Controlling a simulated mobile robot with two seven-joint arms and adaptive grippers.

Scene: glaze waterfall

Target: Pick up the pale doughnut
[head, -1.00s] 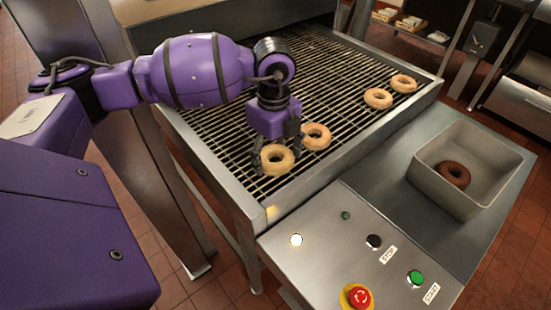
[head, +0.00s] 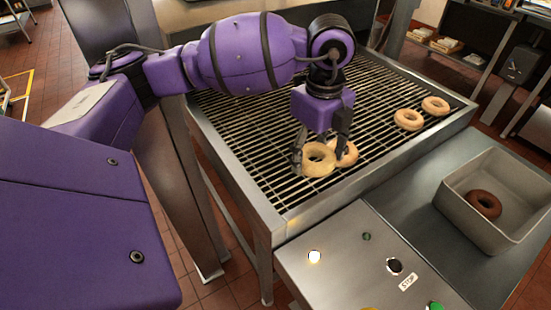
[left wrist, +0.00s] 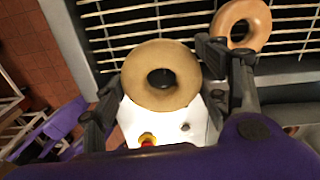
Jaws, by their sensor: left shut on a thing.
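The pale doughnut (head: 318,170) is held in my left gripper (head: 319,158), whose fingers are shut on either side of it. It seems to hang a little above the wire rack, and in the head view it partly covers a tan doughnut (head: 347,155) behind it. In the left wrist view the pale doughnut (left wrist: 136,72) is between the two fingers (left wrist: 165,100), with its hole facing the camera. The tan doughnut (left wrist: 258,18) also shows at upper right there. My right gripper is not in view.
Two more tan doughnuts (head: 408,126) (head: 435,112) lie on the rack (head: 260,140) toward the right. A grey bin (head: 510,230) with a brown doughnut (head: 484,212) stands on the counter. A control panel (head: 350,240) with buttons is at the rack's front.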

